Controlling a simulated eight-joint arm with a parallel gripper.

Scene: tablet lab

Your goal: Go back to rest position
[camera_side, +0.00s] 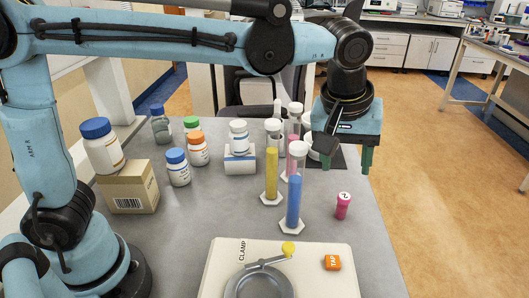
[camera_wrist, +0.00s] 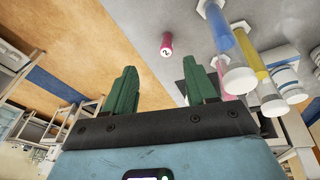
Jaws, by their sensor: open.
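My gripper (camera_side: 347,162) hangs in the air above the right side of the grey table, beside the graduated cylinders. Its two green fingers are spread apart with nothing between them. The fingers also show in the wrist view (camera_wrist: 163,88), open and empty. A small pink vial marked 2 (camera_side: 343,206) stands on the table below my gripper. The vial also shows in the wrist view (camera_wrist: 166,45), beyond the fingertips and apart from them.
Cylinders with yellow (camera_side: 271,175) and blue (camera_side: 294,200) contents stand left of my gripper. Several bottles, a cardboard box (camera_side: 128,188) and a white-blue block (camera_side: 240,163) are further left. A white device with a clamp (camera_side: 220,265) and an orange TAP block (camera_side: 332,262) is in front.

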